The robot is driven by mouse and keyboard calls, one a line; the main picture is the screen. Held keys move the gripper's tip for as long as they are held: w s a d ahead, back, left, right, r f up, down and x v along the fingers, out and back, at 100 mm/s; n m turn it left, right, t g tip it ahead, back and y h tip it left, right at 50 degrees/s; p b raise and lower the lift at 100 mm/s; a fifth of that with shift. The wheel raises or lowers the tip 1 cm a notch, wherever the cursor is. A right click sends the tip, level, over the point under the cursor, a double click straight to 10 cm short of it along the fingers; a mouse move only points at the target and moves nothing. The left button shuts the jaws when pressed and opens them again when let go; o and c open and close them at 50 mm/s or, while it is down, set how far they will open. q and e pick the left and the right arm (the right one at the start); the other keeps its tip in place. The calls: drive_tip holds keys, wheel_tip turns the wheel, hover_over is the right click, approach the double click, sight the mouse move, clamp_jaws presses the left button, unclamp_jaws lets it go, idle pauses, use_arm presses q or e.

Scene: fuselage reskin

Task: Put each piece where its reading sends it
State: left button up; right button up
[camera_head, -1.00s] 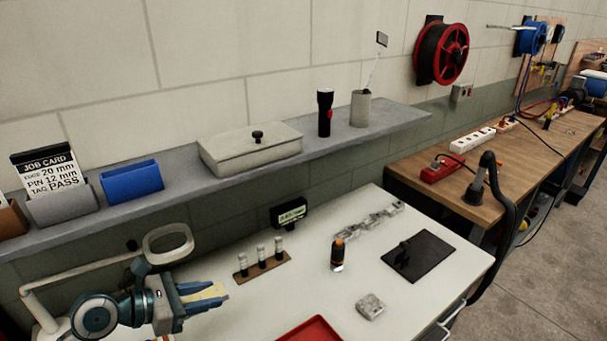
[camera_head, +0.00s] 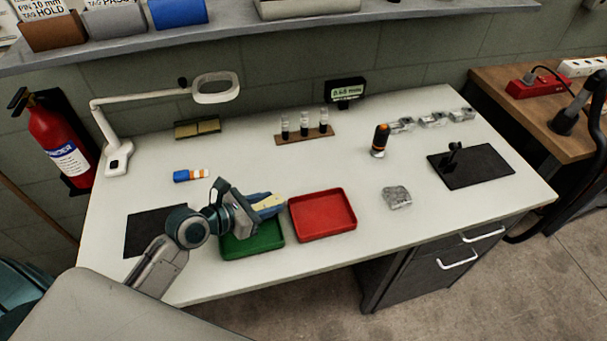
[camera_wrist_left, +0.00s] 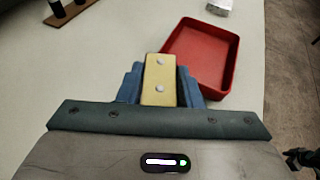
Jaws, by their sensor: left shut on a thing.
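My left gripper (camera_head: 268,202) is shut on a yellow piece (camera_wrist_left: 159,80) with two silver dots on its face. In the head view it holds the piece above the green tray (camera_head: 262,247), near the left edge of the red tray (camera_head: 322,214). The gripper hides part of the green tray. The red tray looks empty, and it also shows ahead of the jaws in the left wrist view (camera_wrist_left: 205,55). A small display (camera_head: 345,89) stands at the back, its reading too blurred to be sure of. Cards (camera_head: 40,8) on the shelf read "PIN 10 mm, TAG HOLD" and "TAG PASS".
A rack of vials (camera_head: 304,135), an orange-black tool (camera_head: 380,140), a grey block (camera_head: 396,197) and a black plate (camera_head: 478,172) stand on the table. A magnifier lamp (camera_head: 118,152), a blue-orange item (camera_head: 190,175) and a dark mat (camera_head: 145,232) are at the left.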

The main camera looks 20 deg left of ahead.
use_arm(q)
drive_tip(key=w, duration=0.2)
drive_tip(key=w+a, duration=0.1)
drive_tip(key=w, duration=0.2)
drive_tip(key=shift+a+f, duration=0.1)
drive_tip(key=shift+a, duration=0.05)
hover_over(279, 179)
drive_tip(key=shift+s+f, duration=0.1)
drive_tip(key=shift+f, duration=0.55)
wheel_tip(279, 179, down, 3)
drive_tip(key=shift+f, duration=0.2)
drive_tip(key=o, duration=0.9)
drive_tip(key=shift+o, duration=0.4)
use_arm(e)
drive_tip(key=shift+s+a+r, duration=0.2)
drive_tip(key=shift+s+a, duration=0.1)
drive_tip(key=shift+s, duration=0.05)
drive_tip(key=shift+d, duration=0.2)
